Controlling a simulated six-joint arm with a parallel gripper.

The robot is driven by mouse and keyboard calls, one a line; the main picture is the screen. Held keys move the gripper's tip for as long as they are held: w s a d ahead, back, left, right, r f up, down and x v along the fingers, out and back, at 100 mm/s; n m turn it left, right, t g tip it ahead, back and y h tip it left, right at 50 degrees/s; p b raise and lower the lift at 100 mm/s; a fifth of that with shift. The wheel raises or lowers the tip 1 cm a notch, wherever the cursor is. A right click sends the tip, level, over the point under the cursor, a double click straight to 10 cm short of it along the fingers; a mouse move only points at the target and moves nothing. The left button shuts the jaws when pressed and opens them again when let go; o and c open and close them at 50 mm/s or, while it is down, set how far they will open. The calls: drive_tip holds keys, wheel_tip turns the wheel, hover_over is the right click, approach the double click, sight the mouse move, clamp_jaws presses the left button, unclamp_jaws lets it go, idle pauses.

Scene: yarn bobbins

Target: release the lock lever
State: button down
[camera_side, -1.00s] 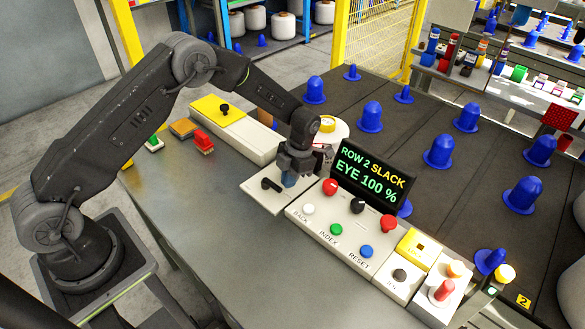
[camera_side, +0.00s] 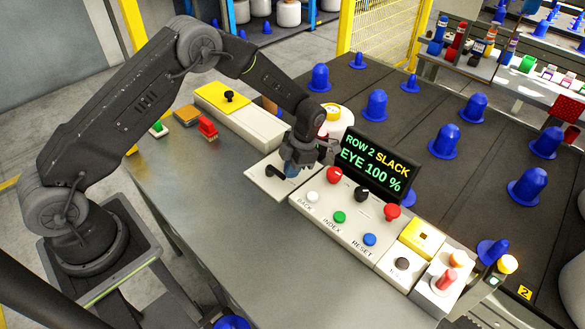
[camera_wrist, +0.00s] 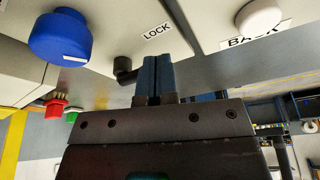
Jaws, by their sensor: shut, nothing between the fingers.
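The lock lever (camera_side: 275,171) is a short black handle on a white plate (camera_side: 262,186) in the side view. In the wrist view the black lever (camera_wrist: 123,68) stands beside the word LOCK. My gripper (camera_side: 291,170) is at the plate, just right of the lever in the side view. Its blue fingers (camera_wrist: 156,78) are closed together with nothing between them. In the wrist view they are right beside the lever's end; I cannot tell whether they touch it.
A button panel (camera_side: 325,207) with coloured buttons and knobs adjoins the plate. A display (camera_side: 374,162) reading ROW 2 SLACK, EYE 100 % stands behind it. A blue round piece (camera_wrist: 60,38) shows in the wrist view. The grey table front (camera_side: 220,215) is clear.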

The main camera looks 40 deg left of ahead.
drive_tip(key=shift+s+d+m, duration=0.1)
drive_tip(key=shift+s+m, duration=0.05)
drive_tip(key=shift+m, duration=0.25)
